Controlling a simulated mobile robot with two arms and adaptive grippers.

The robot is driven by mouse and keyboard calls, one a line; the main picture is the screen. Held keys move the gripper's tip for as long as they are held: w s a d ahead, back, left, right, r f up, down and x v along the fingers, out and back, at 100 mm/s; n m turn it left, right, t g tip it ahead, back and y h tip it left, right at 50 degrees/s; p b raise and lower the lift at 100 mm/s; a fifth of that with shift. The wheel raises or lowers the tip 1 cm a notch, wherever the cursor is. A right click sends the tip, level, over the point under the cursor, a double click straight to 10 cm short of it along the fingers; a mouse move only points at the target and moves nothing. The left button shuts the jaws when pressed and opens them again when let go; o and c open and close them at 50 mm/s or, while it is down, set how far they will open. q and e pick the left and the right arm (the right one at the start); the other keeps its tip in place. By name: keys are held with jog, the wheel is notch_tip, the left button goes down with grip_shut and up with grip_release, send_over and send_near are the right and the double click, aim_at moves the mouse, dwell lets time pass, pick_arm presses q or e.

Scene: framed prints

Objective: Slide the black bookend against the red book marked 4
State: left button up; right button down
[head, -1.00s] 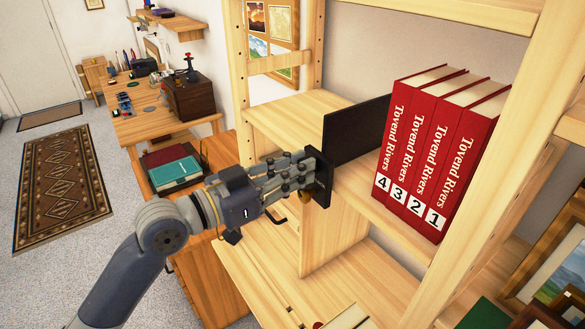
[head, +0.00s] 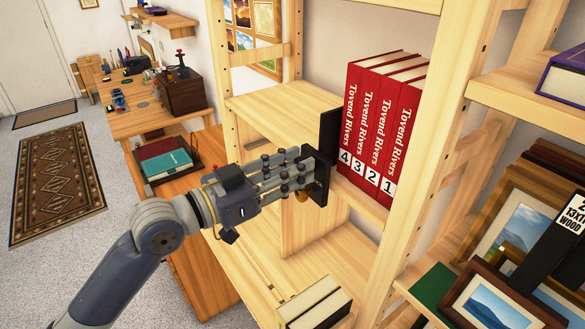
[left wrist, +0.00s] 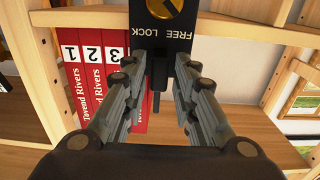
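The black bookend (head: 329,132) stands upright on the shelf, just left of the red book marked 4 (head: 352,115). Only a narrow strip, if any, parts them; I cannot tell whether they touch. My left gripper (head: 312,174) is at the bookend's front flange. In the left wrist view, the bookend's flange (left wrist: 172,30) reads FREE LOCK beside a gold knob (left wrist: 165,6). The fingers of my left gripper (left wrist: 162,68) are apart there, either side of a thin black part. Book 4 is largely hidden in that view. My right gripper is not in view.
Red books marked 3 (head: 368,125), 2 (head: 384,130) and 1 (head: 405,135) stand right of book 4, near the shelf upright (head: 432,150). The shelf left of the bookend (head: 275,110) is bare. Framed prints (head: 505,300) lie at lower right.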

pick_arm(q)
jog(key=v, duration=1.2)
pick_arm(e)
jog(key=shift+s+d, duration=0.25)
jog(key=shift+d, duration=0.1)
pick_arm(q)
jog(key=shift+w, duration=0.1)
